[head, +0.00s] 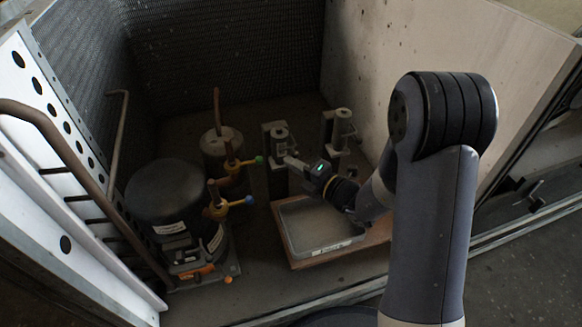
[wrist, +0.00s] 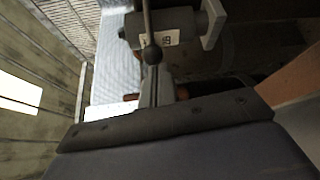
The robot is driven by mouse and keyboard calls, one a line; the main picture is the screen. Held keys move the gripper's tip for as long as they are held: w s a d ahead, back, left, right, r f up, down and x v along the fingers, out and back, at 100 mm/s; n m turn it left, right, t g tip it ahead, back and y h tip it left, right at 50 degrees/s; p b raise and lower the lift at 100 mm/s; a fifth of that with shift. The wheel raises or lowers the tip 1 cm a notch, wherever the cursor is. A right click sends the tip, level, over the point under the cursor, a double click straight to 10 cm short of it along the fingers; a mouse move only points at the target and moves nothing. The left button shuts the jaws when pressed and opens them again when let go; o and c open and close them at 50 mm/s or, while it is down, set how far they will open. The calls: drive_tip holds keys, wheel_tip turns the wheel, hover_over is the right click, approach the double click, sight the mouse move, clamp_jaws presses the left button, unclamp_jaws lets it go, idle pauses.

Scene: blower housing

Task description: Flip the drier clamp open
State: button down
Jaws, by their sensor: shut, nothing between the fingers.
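Two grey upright brackets with round heads stand at the middle back of the housing in the head view, a left one (head: 279,136) and a right one (head: 343,128). I cannot tell for sure which is the drier clamp. My gripper (head: 289,160) is shut and empty, just in front of the left bracket. In the wrist view, a grey clamp body (wrist: 185,26) with a white label is close ahead. A thin lever with a dark ball knob (wrist: 152,54) hangs in front of my shut fingers (wrist: 154,76). I cannot tell whether they touch.
A black compressor (head: 165,195) stands at the left. A grey tray (head: 318,243) lies under my arm. Mesh and panel walls enclose the space.

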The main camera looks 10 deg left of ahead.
drive_tip(key=shift+d, duration=0.1)
drive_tip(key=shift+w+d+n+g+y+p, duration=0.1)
drive_tip(key=shift+d+n+g+y+p, duration=0.2)
drive_tip(key=shift+g+p, duration=0.15)
drive_tip(key=shift+w+d+g+p, duration=0.1)
drive_tip(key=shift+d+g+p, duration=0.1)
drive_tip(key=shift+g+p, duration=0.2)
drive_tip(key=w+d+n+g+y+p, duration=0.2)
drive_tip(key=w+d+n+g+p, duration=0.1)
drive_tip(key=w+d+p, duration=0.4)
drive_tip(key=shift+n+g+p, duration=0.4)
drive_tip(key=shift+g+p, duration=0.45)
drive_tip(key=shift+p, duration=0.2)
drive_tip(key=p+v, duration=0.1)
drive_tip(key=v, duration=0.9)
drive_tip(key=shift+s+d+p, duration=0.15)
drive_tip(key=shift+d+p, duration=0.2)
drive_tip(key=shift+p, duration=0.05)
